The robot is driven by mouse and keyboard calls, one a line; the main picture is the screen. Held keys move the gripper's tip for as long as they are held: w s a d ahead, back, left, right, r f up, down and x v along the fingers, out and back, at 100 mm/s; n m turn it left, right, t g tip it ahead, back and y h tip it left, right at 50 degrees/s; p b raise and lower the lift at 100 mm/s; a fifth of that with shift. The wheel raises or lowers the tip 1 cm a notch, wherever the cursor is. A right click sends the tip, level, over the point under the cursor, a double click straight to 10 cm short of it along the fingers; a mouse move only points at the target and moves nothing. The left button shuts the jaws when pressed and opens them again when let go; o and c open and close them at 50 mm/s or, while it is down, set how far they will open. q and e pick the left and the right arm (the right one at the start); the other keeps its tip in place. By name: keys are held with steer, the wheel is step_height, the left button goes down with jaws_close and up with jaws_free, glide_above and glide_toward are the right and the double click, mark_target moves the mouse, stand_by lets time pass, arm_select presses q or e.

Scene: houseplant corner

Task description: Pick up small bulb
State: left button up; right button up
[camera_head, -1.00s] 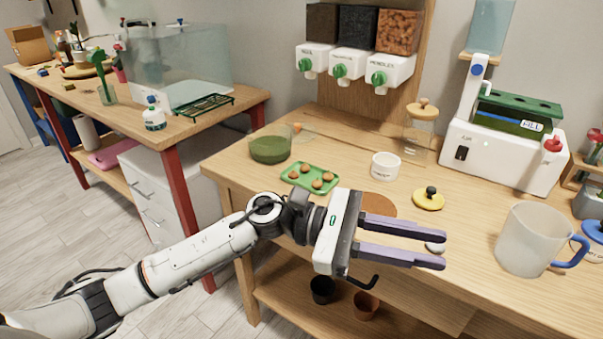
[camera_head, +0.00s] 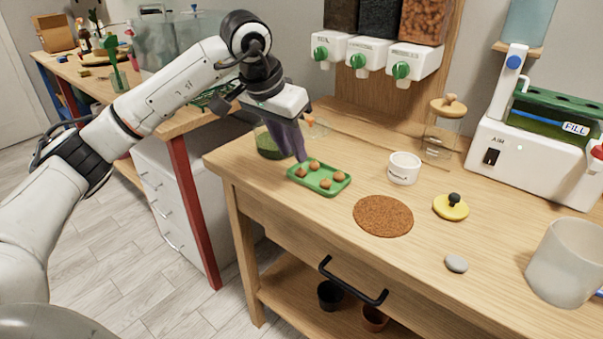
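Several small brown bulbs (camera_head: 325,183) sit on a green tray (camera_head: 333,192) near the table's left side. One of them (camera_head: 301,172) lies at the tray's left end and another (camera_head: 314,165) at its back. They look alike in size from here. My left gripper (camera_head: 300,157) points down, its purple fingertips just above and behind the tray's left end. The fingers overlap in this view, so their gap is hidden. No bulb shows between them. My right gripper is not in view.
Dispensers (camera_head: 413,62) hang behind. The tabletop before the tray is clear.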

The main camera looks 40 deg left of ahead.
mark_target(300, 168)
arm_select(q)
steer(key=x, duration=0.6)
steer(key=shift+r, duration=0.1)
jaws_close()
